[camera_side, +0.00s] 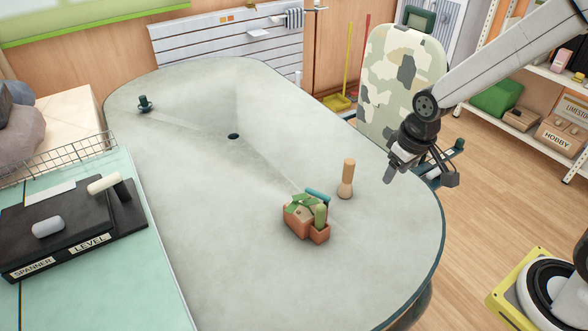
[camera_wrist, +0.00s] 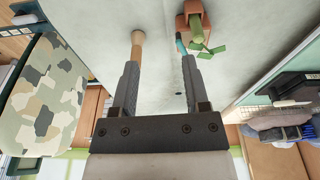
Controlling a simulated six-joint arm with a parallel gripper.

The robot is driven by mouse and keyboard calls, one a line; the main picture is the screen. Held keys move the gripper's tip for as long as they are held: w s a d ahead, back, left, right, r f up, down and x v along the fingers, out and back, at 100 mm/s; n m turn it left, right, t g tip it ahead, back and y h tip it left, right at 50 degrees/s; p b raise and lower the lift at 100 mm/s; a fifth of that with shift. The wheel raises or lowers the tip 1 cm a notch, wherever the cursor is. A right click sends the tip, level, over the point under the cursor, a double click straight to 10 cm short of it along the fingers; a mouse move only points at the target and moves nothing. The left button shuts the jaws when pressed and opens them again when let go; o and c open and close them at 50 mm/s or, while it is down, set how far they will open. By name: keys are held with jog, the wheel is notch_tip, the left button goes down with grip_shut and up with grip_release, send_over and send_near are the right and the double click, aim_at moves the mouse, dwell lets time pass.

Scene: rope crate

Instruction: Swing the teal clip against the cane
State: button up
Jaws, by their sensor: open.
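A small terracotta planter (camera_side: 296,228) stands on the table, with green leaf-like strips (camera_side: 300,207) and a stubby green upright piece (camera_side: 320,215) in it. The teal clip (camera_side: 318,195) is a short bar at its back edge, tilted down to the right; it also shows in the wrist view (camera_wrist: 180,43). I cannot clearly make out a separate cane; the green upright piece may be it. My gripper (camera_wrist: 160,64) is open and empty. In the side view it is above the table's right edge, apart from the planter and clip.
A dark green knob (camera_side: 145,104) sits at the far left. A camouflage chair (camera_side: 400,80) is behind the table. Much of the tabletop (camera_side: 240,190) is clear.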

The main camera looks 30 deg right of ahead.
jog(key=w+a+f+n+g, duration=0.1)
jog(key=w+a+f+n, duration=0.2)
jog(key=w, duration=0.9)
jog(key=n+g, duration=0.1)
send_over(312, 190)
notch_tip(312, 190, down, 8)
jog(key=shift+s+d+r, duration=0.1)
jog(key=shift+r, duration=0.1)
jog(key=shift+f, duration=0.15)
jog(key=shift+f, duration=3.85)
grip_shut()
